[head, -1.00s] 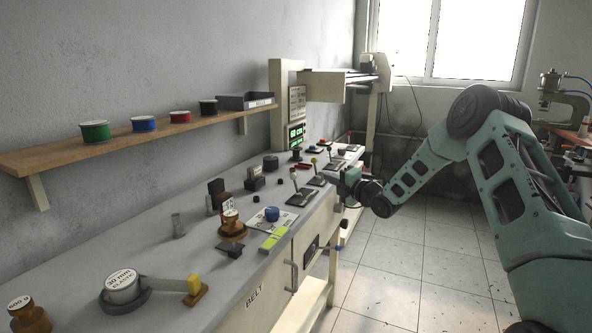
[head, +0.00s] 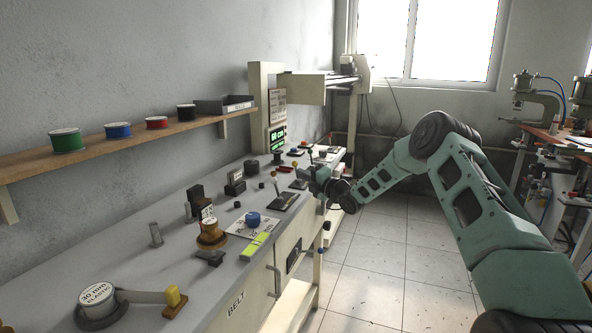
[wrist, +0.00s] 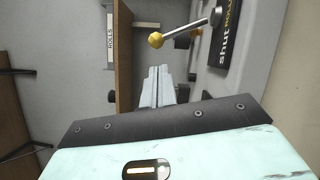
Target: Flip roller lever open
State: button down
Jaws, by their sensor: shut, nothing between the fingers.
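The roller lever shows in the wrist view as a metal stem with a yellow ball knob (wrist: 156,40).
The long bench (head: 130,250) carries another lever (head: 276,182), weights and a blue knob (head: 253,218). The floor (head: 370,265) is clear.

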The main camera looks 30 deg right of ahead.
jog(key=shift+x, duration=1.95)
jog(key=shift+r, duration=0.1)
